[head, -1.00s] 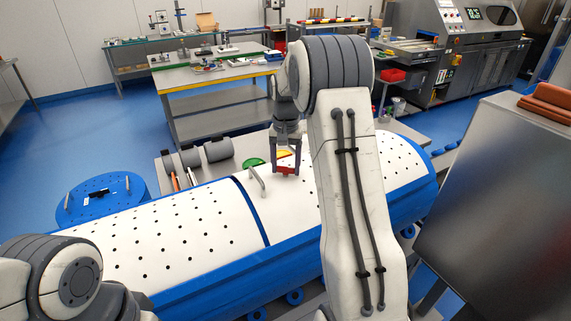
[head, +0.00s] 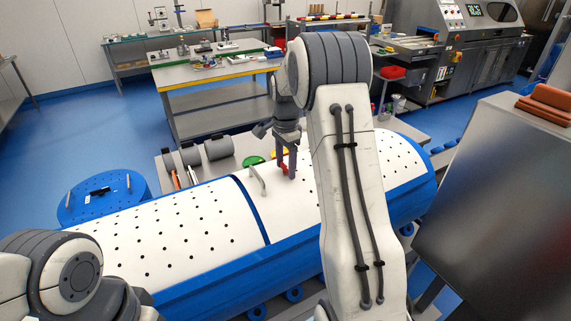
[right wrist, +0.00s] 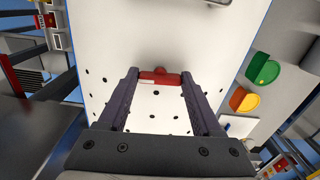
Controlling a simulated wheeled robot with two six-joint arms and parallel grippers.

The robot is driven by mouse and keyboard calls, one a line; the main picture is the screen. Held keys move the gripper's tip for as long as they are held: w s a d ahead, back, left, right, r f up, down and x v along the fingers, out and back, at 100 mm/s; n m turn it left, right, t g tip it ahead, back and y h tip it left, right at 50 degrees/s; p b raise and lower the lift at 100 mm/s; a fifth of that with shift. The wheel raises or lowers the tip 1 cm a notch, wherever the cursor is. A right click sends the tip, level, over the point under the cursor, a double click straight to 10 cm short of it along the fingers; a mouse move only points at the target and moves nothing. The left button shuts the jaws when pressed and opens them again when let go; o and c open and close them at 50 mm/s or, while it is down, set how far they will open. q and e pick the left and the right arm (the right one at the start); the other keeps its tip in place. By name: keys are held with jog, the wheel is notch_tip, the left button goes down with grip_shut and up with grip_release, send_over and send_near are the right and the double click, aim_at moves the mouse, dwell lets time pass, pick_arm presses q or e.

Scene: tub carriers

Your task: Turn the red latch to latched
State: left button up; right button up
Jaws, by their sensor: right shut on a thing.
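The red latch (head: 284,168) sits on the white, perforated top of the large blue-edged tub (head: 185,235). My right gripper (head: 288,172) reaches down over it and is shut on it. In the right wrist view the latch (right wrist: 160,78) is a short red bar with a rounded bump, lying crosswise between the two fingertips (right wrist: 160,76). The fingers partly hide the latch in the head view. I cannot read any latched marking. My left arm shows at the lower left, but its gripper is out of view.
A metal handle (head: 258,180) stands on the lid left of the latch. Behind the tub are a green disc (head: 253,161) and grey rollers (head: 218,147). A round blue lid (head: 100,198) lies at the left. A grey cabinet (head: 490,200) stands at the right.

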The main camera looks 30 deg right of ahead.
aim_at(286, 166)
jog(key=shift+w+r+m, duration=0.1)
jog(key=shift+r+m, duration=0.05)
jog(key=shift+m, duration=0.35)
jog(key=o, duration=1.4)
jog(key=shift+c, duration=0.2)
jog(key=shift+r, duration=0.35)
notch_tip(286, 166, up, 10)
jog(key=b, duration=0.2)
jog(key=shift+f+b, duration=0.15)
jog(key=shift+b, duration=0.15)
